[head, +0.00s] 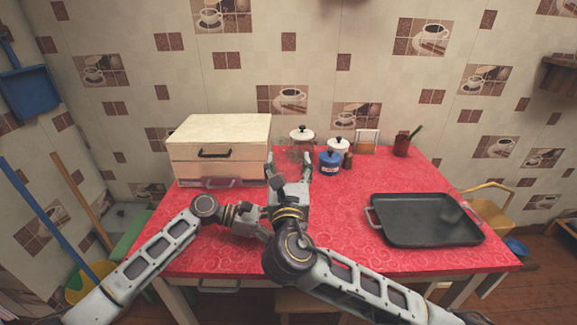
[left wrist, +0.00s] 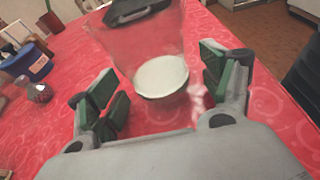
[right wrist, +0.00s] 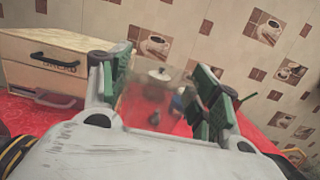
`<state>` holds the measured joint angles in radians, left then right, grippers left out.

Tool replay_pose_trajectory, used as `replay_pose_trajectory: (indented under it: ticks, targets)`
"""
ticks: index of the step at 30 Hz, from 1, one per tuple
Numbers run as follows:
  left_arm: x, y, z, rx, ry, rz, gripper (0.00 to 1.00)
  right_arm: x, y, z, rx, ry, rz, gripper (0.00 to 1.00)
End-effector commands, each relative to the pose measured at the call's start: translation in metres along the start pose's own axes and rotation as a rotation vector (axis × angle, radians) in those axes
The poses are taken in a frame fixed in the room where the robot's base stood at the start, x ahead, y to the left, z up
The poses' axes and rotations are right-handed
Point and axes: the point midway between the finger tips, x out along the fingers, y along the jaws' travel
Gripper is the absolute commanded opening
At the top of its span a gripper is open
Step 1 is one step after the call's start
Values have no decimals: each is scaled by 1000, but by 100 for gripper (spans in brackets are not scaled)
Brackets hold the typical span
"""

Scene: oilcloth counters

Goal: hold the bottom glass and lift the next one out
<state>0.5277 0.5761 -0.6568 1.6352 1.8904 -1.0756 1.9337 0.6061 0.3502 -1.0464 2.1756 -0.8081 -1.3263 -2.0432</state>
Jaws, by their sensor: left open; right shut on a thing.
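In the head view the glass is faint and mostly hidden by my right gripper. I cannot tell how many glasses are nested.
The counter (head: 345,210) has a red patterned cloth. A drawer box (head: 220,140) stands left of the grippers. Behind stand a blue jar (head: 329,163), white-lidded jars and a dark red cup (head: 402,146). A dark tray (head: 420,225) lies at right. The cloth between is clear.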

Motion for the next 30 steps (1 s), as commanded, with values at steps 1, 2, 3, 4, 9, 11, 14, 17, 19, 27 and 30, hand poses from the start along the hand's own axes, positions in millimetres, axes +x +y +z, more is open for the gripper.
replay_pose_trajectory:
  ticks: [1, 2, 3, 4, 9, 11, 14, 17, 19, 27, 30]
  targets:
    - [-4, 0, 0, -1, 0, 1, 80, 0, 0, 1, 0, -1, 0, 32]
    - [-7, 0, 0, -1, 0, 1, 80, 0, 0, 1, 0, -1, 0, 32]
    - [-11, 0, 0, -1, 0, 1, 80, 0, 0, 1, 0, -1, 0, 32]
    - [-14, 0, 0, -1, 0, 1, 80, 0, 0, 1, 0, -1, 0, 32]
    - [-38, 0, 0, 0, 1, 2, 80, 0, 0, 1, 0, -1, 0, 32]
    - [-47, 0, -1, -1, 1, 1, 80, 0, 0, 1, 0, -1, 0, 32]
    - [-62, 0, -1, 0, 2, 2, 80, 0, 0, 1, 0, -1, 0, 32]
    - [-76, 0, 0, 0, 1, 2, 80, 0, 0, 1, 0, -1, 0, 32]
    - [-86, 0, -1, 0, 2, 1, 80, 0, 0, 1, 1, -1, 0, 32]
    - [-110, 0, -1, -1, 1, -1, 80, 0, 0, 1, 1, -1, 0, 32]
    - [-113, 0, 0, 0, 1, 0, 80, 0, 0, 1, 1, -1, 0, 32]
